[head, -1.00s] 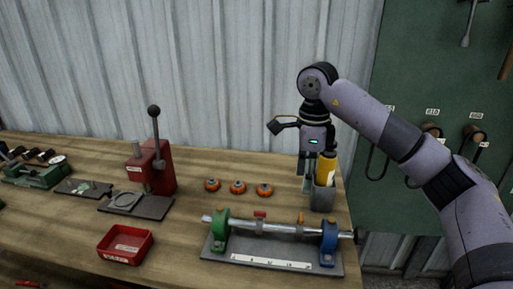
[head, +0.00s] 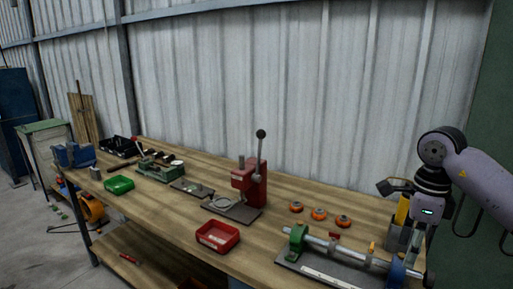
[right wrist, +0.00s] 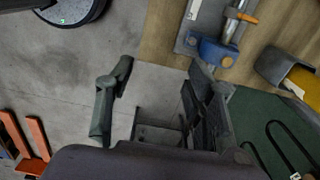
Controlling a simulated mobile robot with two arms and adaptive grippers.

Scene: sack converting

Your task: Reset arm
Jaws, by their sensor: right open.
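My right gripper (head: 412,246) hangs at the right of the head view, by the right end of the bench, just right of a yellow bottle (head: 402,208) in a grey holder. In the right wrist view its two fingers (right wrist: 158,95) are spread apart with nothing between them. Floor shows below them, beside the bench edge. The holder (right wrist: 274,66) is at the right of that view, apart from the fingers. My left arm and gripper are not in view.
On the bench (head: 262,262) are a shaft fixture with a blue block (right wrist: 217,52) and green block (head: 298,238), several orange knobs (head: 319,214), a red tray (head: 217,237), a red lever press (head: 249,182) and a green tray (head: 119,185). A green panel (head: 487,95) stands at right.

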